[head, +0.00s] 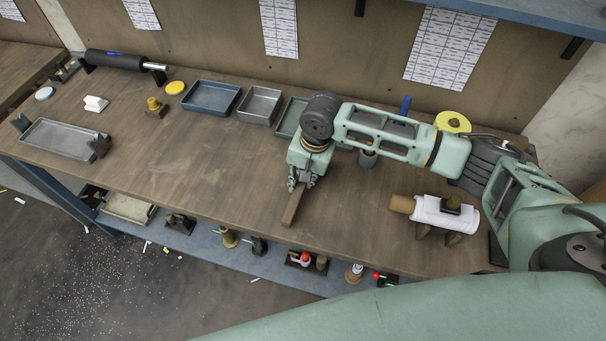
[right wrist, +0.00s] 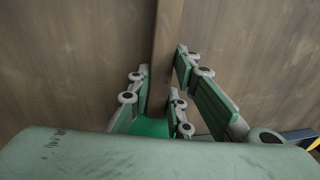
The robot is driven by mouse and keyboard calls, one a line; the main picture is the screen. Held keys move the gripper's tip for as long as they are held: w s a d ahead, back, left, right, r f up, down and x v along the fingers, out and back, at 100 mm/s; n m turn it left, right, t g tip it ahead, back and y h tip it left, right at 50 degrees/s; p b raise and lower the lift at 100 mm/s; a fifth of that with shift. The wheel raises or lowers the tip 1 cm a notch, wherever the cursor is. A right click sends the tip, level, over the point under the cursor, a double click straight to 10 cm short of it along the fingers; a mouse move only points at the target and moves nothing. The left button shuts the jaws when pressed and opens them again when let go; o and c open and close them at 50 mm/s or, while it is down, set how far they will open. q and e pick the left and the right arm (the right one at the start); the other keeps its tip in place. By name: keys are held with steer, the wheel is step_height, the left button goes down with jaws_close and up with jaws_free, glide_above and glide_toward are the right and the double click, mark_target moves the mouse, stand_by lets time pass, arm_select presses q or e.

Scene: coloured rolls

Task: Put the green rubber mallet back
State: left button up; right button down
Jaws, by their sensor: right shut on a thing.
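My right gripper (head: 303,181) is over the middle of the bench near its front edge. It is shut on the green rubber mallet, whose brown wooden handle (head: 293,208) sticks out from the fingers toward the front edge. In the right wrist view the handle (right wrist: 167,45) runs away between the finger pads, and a bright green part (right wrist: 150,127), apparently the mallet head, shows close to the palm. In the head view the gripper hides the head. I cannot tell whether the mallet touches the bench. My left gripper is not in view.
A blue tray (head: 212,98), a grey tray (head: 260,105) and a greenish tray (head: 289,118) stand at the back. A grey holder (head: 367,159) stands right of the gripper. A white roll (head: 447,217) lies at the right. The bench's left middle is clear. Several tools stand on the lower shelf (head: 205,246).

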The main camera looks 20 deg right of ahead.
steer(key=shift+s+d+r, duration=0.1)
steer(key=shift+r, duration=0.15)
steer(key=shift+f, duration=0.1)
steer(key=shift+f, duration=0.5)
steer(key=c, duration=1.5)
jaws_free()
steer(key=shift+c, duration=0.2)
steer(key=shift+o, duration=0.5)
steer(key=shift+f, duration=0.1)
steer(key=o, duration=0.4)
